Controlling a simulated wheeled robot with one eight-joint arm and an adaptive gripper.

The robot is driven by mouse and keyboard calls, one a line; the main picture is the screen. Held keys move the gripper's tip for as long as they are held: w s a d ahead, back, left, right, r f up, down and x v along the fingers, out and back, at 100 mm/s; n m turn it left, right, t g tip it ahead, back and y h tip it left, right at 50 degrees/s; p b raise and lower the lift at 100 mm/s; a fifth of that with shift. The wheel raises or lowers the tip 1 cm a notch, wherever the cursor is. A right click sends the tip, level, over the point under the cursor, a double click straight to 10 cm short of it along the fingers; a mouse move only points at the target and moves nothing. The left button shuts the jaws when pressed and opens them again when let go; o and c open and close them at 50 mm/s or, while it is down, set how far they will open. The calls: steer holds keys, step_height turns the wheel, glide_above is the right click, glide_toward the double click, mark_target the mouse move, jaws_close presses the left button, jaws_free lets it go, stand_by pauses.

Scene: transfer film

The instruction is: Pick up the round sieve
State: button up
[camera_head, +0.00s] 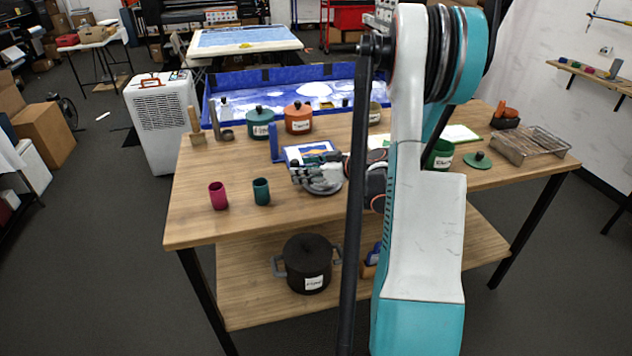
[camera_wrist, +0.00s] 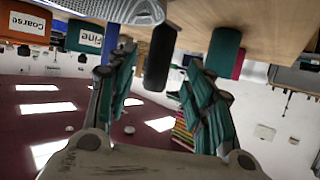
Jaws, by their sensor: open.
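The round sieve (camera_head: 325,187) is a grey, round mesh piece on the wooden table, partly covered by my gripper in the head view. Its mesh (camera_wrist: 118,9) shows at the top edge of the wrist view, which is upside down. A dark, rounded bar, apparently its handle (camera_wrist: 160,58), shows between my fingertips. My gripper (camera_head: 304,173) is open and low over the table at the sieve. In the wrist view its teal fingers (camera_wrist: 160,72) stand apart on either side of the dark bar, with gaps visible. I cannot tell whether either finger touches it.
A teal cup (camera_head: 261,191) and a crimson cup (camera_head: 218,195) stand left of my gripper. A teal pot (camera_head: 260,121) and an orange pot (camera_head: 298,118) stand behind, before a blue tray (camera_head: 224,80). The table's front left is clear.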

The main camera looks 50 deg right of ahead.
steer(key=b+x, duration=0.1)
steer(key=x, duration=0.3)
steer(key=shift+w+f, duration=0.2)
steer(key=shift+w, duration=0.2)
steer(key=shift+r, duration=0.1)
steer(key=shift+c, duration=0.4)
jaws_close()
